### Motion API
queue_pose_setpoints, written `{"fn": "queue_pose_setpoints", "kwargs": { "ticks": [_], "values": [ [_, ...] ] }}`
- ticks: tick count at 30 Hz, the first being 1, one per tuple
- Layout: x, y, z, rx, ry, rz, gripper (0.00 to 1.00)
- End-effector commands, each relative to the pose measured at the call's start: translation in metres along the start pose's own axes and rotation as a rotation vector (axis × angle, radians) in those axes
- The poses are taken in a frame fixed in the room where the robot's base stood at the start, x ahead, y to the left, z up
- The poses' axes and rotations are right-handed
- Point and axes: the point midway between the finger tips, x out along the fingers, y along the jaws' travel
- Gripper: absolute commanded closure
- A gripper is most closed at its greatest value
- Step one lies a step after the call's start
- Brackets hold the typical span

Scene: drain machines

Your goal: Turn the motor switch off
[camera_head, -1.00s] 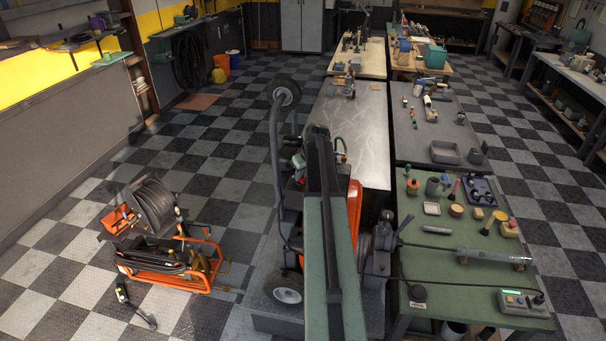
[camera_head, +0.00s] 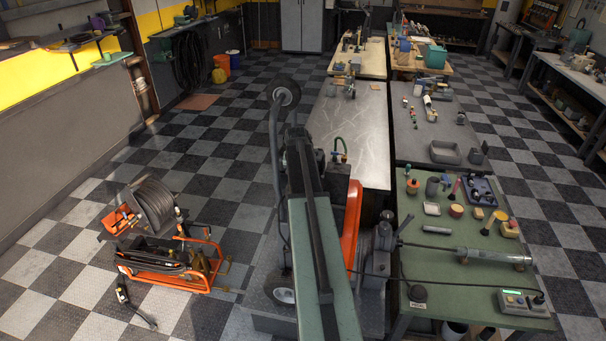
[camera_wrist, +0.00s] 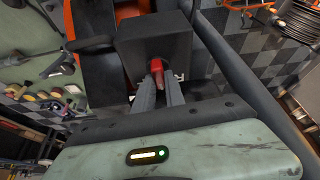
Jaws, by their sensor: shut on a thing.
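The motor switch shows in the wrist view as a dark box (camera_wrist: 152,45) with a red lever (camera_wrist: 155,68) on its face. My gripper (camera_wrist: 158,88) is shut on the red lever, its two grey fingers close together around it. Part of the lever is hidden between the fingers. In the head view, the orange drain machine (camera_head: 352,225) stands upright in the middle, partly covered by my green arm. My gripper's fingers and the lever are not clear in the head view.
A green workbench (camera_head: 430,270) with tools, a clear tube and a small control box (camera_head: 522,302) stands close on the right. A second orange drain machine with a cable reel (camera_head: 150,205) sits on the floor at left. The chequered floor between is mostly clear.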

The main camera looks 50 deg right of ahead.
Motion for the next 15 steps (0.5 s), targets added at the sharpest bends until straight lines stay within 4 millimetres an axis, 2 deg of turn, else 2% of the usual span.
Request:
{"fn": "queue_pose_setpoints", "kwargs": {
  "ticks": [15],
  "values": [
    [0.0002,-0.0026,0.0037,0.085,-0.011,0.032,1.00]
  ]
}}
